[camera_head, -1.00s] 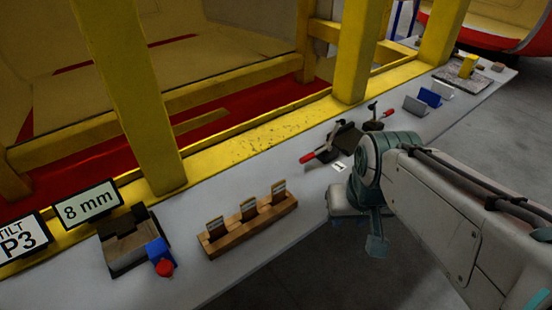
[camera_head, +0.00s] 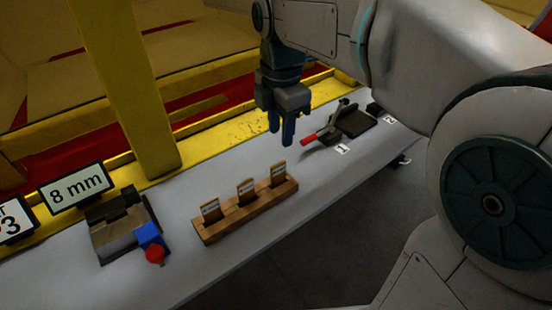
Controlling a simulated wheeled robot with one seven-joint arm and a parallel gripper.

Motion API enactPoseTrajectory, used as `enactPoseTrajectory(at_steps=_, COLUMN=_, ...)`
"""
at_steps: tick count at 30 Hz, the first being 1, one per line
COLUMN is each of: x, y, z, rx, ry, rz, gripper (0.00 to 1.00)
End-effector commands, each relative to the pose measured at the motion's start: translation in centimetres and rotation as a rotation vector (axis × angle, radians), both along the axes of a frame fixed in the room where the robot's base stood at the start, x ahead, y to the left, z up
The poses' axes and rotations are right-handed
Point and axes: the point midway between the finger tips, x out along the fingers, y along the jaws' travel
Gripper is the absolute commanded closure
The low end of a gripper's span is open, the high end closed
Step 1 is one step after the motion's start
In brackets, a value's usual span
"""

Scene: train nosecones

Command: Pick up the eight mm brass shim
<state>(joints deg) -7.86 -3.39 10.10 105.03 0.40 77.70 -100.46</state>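Three thin brass-coloured shims stand upright in a wooden rack (camera_head: 225,235) on the grey bench: a left shim (camera_head: 211,210), a middle shim (camera_head: 246,191) and a right shim (camera_head: 278,174). Each has a pale label too small to read, so I cannot tell which is the eight mm one. My gripper (camera_head: 281,137) points down above the bench, beyond and above the right end of the rack. Its two fingers look apart with nothing between them, and it touches no shim.
An "8 mm" sign (camera_head: 76,188) stands behind a dark metal block fixture (camera_head: 122,225) with a blue part and red knob (camera_head: 155,254). A toggle clamp with a red handle (camera_head: 308,140) lies right of my gripper. A yellow post (camera_head: 125,90) rises behind the bench.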

Motion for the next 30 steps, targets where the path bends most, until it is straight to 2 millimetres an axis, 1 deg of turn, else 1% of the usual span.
enactPoseTrajectory(at_steps=2, x=0.3, y=0.5, z=0.0, rx=0.0, ry=0.007, rz=0.062, gripper=0.67)
enactPoseTrajectory(at_steps=5, x=0.4, y=0.7, z=-0.6, rx=-0.001, ry=0.014, rz=0.099, gripper=0.67)
enactPoseTrajectory(at_steps=8, x=0.4, y=0.6, z=-2.2, rx=-0.001, ry=0.017, rz=0.105, gripper=0.67)
enactPoseTrajectory(at_steps=12, x=0.3, y=0.6, z=-5.1, rx=-0.002, ry=0.016, rz=0.103, gripper=0.67)
enactPoseTrajectory(at_steps=15, x=0.4, y=0.6, z=-6.8, rx=-0.001, ry=0.015, rz=0.102, gripper=0.67)
enactPoseTrajectory(at_steps=18, x=0.4, y=0.6, z=-8.0, rx=-0.001, ry=0.015, rz=0.102, gripper=0.67)
enactPoseTrajectory(at_steps=23, x=0.4, y=0.6, z=-8.9, rx=-0.001, ry=0.013, rz=0.101, gripper=0.67)
enactPoseTrajectory(at_steps=26, x=0.4, y=0.5, z=-10.2, rx=-0.001, ry=0.015, rz=0.101, gripper=0.67)
enactPoseTrajectory(at_steps=30, x=0.5, y=0.4, z=-12.4, rx=-0.001, ry=0.015, rz=0.1, gripper=0.67)
